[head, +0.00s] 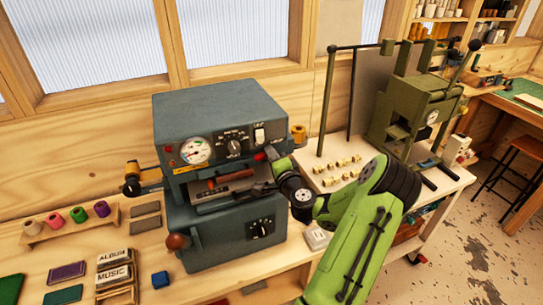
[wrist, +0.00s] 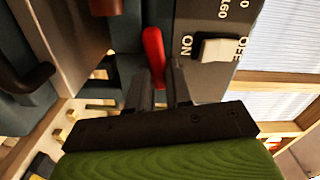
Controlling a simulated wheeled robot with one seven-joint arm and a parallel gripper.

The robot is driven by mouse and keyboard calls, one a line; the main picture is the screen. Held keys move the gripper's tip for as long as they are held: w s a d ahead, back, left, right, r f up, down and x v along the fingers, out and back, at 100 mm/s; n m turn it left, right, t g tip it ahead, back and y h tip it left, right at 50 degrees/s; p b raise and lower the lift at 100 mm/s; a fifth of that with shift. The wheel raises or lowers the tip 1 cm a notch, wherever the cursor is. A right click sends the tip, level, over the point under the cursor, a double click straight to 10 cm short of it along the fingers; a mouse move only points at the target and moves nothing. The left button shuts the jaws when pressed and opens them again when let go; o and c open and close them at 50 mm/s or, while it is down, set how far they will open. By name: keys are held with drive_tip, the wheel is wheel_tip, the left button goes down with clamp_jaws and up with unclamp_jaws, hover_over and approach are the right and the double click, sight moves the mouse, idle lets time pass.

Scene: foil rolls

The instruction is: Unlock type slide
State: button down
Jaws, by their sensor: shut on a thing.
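The blue-grey foil machine (head: 215,115) stands on the wooden bench, with a gauge, a dial and a white switch on its front. A small red lever (head: 260,156) sticks out on its front right, below the switch. It also shows in the wrist view (wrist: 153,48). My gripper (head: 271,160) is at this lever, with its two fingers (wrist: 163,85) closed around the lever's lower part. A brown handle (head: 236,175) lies across the open slot left of my gripper. The type slide cannot be told clearly inside the slot, and my wrist hides part of the machine's right side.
Coloured foil rolls (head: 78,214) stand on a wooden rack at left. A green press (head: 415,110) and several brass pieces (head: 342,170) are on the white table at right.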

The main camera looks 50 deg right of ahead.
drive_tip(key=m, duration=0.2)
drive_tip(key=shift+m, duration=0.4)
drive_tip(key=c, duration=1)
unclamp_jaws()
drive_tip(key=shift+c, duration=0.2)
drive_tip(key=b+v, duration=1.4)
drive_tip(key=v, duration=0.1)
drive_tip(key=shift+s+a, duration=0.2)
drive_tip(key=shift+s, duration=0.1)
